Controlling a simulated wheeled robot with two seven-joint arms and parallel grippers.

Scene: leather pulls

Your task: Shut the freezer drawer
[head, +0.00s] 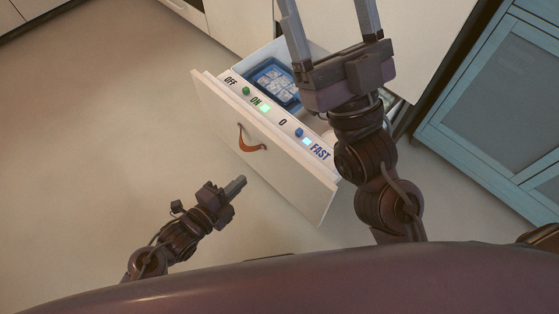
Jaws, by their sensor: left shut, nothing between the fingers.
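The freezer drawer (255,150) is pulled out, with a white front, a curved brown leather pull (250,143) and a top edge marked OFF, ON, 0 and FAST. A blue tray (276,84) with pale pieces lies inside it. My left gripper (238,186) is shut and empty, in front of and below the drawer front in the picture, apart from it. My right gripper (327,15) is open and empty, its fingers spread toward the top edge. Its arm covers the right part of the drawer.
A teal cabinet with panelled doors (500,90) stands on the right. Cream cabinet fronts (235,22) line the back. Bare beige floor (90,120) is free on the left of the drawer. My own body fills the bottom edge.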

